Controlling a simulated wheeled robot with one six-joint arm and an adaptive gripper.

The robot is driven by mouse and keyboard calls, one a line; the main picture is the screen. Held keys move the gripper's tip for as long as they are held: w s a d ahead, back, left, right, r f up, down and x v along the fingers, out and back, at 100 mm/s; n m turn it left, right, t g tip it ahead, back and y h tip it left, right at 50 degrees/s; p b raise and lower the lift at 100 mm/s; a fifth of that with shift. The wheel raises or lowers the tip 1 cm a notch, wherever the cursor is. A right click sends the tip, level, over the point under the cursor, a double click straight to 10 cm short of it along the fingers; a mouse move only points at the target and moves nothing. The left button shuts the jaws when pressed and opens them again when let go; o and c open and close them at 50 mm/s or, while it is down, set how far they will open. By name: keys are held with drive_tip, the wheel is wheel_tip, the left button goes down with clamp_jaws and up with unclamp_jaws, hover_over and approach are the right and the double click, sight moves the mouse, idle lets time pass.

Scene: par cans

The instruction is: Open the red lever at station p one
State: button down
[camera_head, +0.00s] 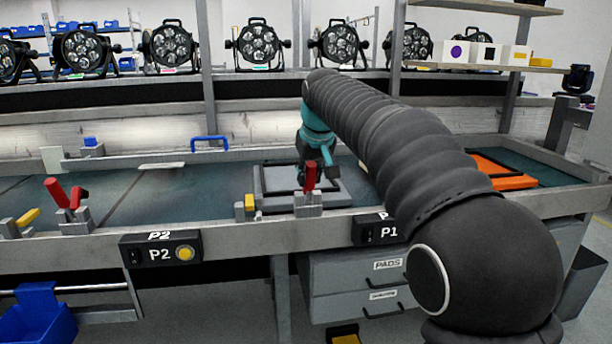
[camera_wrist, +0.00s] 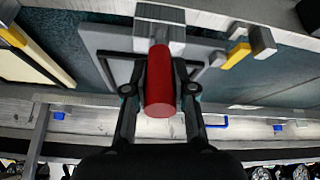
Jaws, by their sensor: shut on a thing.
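The red lever (camera_head: 310,176) at station P1 stands upright on its grey metal clamp block (camera_head: 308,204) at the front edge of the bench. In the wrist view the red lever (camera_wrist: 160,85) lies between the two dark fingers, which touch it on both sides. My gripper (camera_wrist: 160,88) is shut on the lever. In the head view my gripper (camera_head: 318,160) is just behind and above the lever, partly hidden by its own teal wrist. The P1 sign (camera_head: 380,230) is partly covered by my arm.
A grey plate with a dark frame (camera_head: 275,182) lies behind the lever. A yellow-tipped clamp (camera_head: 245,206) stands to its left. Station P2 (camera_head: 160,250) has another red lever (camera_head: 57,192). An orange tray (camera_head: 500,172) lies at the right. Par cans (camera_head: 257,44) line the back shelf.

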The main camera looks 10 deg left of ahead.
drive_tip(key=c, duration=0.9)
unclamp_jaws()
drive_tip(key=shift+c, duration=0.2)
drive_tip(key=shift+r, duration=0.1)
drive_tip(key=v, duration=1.2)
